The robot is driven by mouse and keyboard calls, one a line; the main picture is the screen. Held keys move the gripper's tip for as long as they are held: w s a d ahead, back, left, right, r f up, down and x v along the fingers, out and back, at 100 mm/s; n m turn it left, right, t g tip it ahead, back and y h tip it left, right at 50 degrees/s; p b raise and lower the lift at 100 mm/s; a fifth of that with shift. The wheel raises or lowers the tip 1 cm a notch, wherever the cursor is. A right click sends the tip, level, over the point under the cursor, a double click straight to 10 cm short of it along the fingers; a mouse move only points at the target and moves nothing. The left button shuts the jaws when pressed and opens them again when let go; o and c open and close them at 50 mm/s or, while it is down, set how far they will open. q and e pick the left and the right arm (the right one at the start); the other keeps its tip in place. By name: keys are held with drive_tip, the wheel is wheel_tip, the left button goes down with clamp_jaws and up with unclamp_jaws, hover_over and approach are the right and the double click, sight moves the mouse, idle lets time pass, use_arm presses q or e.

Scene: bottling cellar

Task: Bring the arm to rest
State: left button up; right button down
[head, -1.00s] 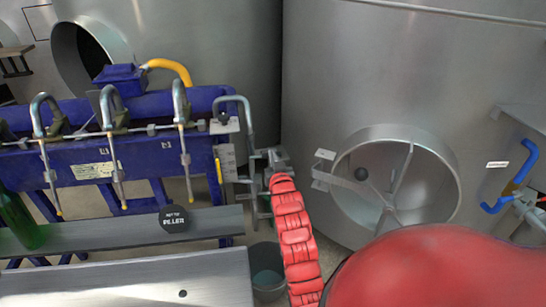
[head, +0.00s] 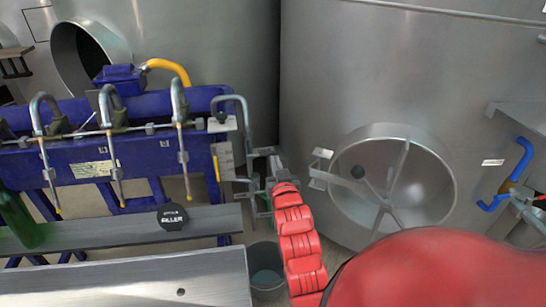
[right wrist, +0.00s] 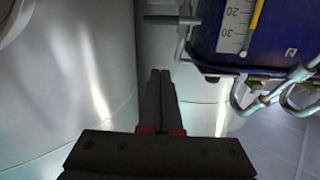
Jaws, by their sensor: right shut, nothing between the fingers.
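My right arm, red and ribbed, reaches up from the bottom of the head view. My right gripper (head: 273,166) is small and grey at its far end, beside the right end of the blue filler (head: 135,150). In the right wrist view the two dark fingers (right wrist: 160,76) lie together, shut with nothing between them. They point toward the gap between pale metal surfaces, with the filler's scale plate (right wrist: 237,25) to the upper right. I cannot tell from the head view how close the gripper is to the filler's brackets. My left gripper is not in view.
A large steel tank (head: 345,80) with a round hatch (head: 440,185) stands at the right. A blue-handled valve (head: 523,160) is at the far right. A green bottle (head: 20,225) stands on the grey rail at the left. A bucket (head: 267,290) is on the floor below the arm.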

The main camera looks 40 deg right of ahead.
drive_tip(key=shift+s+a+f, duration=0.1)
drive_tip(key=shift+s+a, duration=0.15)
drive_tip(key=shift+s, duration=0.25)
